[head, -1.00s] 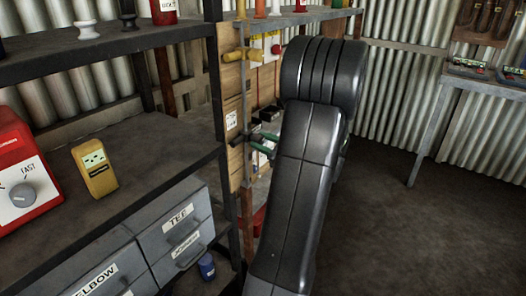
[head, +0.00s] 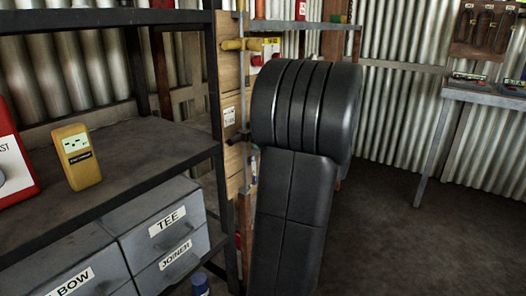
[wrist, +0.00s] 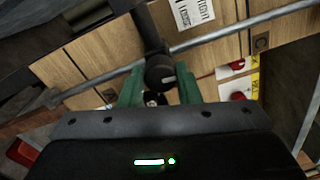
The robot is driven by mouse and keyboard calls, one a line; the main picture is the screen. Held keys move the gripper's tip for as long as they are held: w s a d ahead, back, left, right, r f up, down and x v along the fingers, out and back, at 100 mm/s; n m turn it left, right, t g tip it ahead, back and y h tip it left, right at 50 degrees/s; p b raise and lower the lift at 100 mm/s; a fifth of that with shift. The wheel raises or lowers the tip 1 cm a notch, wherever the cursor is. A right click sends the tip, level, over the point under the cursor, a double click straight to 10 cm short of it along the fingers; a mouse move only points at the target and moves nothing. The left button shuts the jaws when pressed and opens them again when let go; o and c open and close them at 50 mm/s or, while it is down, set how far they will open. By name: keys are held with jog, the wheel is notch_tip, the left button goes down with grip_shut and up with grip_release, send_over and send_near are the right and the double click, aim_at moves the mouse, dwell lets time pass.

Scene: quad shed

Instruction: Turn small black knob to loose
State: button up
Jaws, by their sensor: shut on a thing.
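In the wrist view, the green fingers of my gripper (wrist: 157,90) are on either side of a small black knob (wrist: 160,76) and shut on it. The knob is at the end of a short black fitting (wrist: 147,30) near the grey metal rod (wrist: 220,36). Its lower part is hidden between the fingers, and I cannot read any loose or tight mark. In the head view, my arm hides the gripper and knob. A dark clamp-like piece (head: 239,138) shows on the upright rod, left of my arm.
A wooden board (head: 229,85) is behind the rod, with a yellow handle (head: 240,45) above. Red buttons (wrist: 238,64) on yellow-and-white plates are near the gripper. A shelf with a yellow meter (head: 77,157) is at the left. The floor at the right is clear.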

jog(key=shift+n+b, duration=0.65)
jog(key=shift+n, duration=0.05)
jog(key=o, duration=1)
jog(key=p+v, duration=0.2)
jog(key=v, duration=1.1)
jog(key=shift+s+d, duration=0.2)
jog(key=shift+d, duration=0.15)
jog(key=shift+w+a, duration=0.1)
jog(key=shift+a, duration=0.05)
